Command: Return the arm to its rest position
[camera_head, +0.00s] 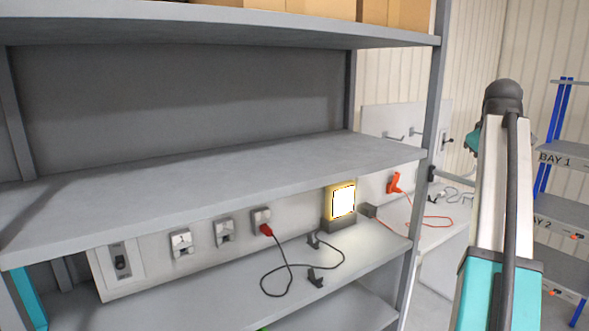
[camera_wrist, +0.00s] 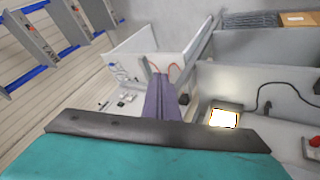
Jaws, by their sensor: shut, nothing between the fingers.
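My arm (camera_head: 505,200) stands at the right of the head view, with white and teal links rising to a dark joint at the top. My gripper itself is not clearly seen there. In the wrist view my gripper (camera_wrist: 160,80) shows as narrow purple-grey fingers past a dark bar and a teal body. The fingers are together and hold nothing. They point towards a pale bench area and touch nothing that I can see.
A grey shelf rack (camera_head: 220,170) fills the left and middle. On its lower shelf a lit yellow lamp (camera_head: 343,201) stands near a red plug (camera_head: 266,230) in a wall socket, with a black cable (camera_head: 290,270). An orange tool (camera_head: 393,183) and blue-posted racks (camera_head: 565,200) are at right.

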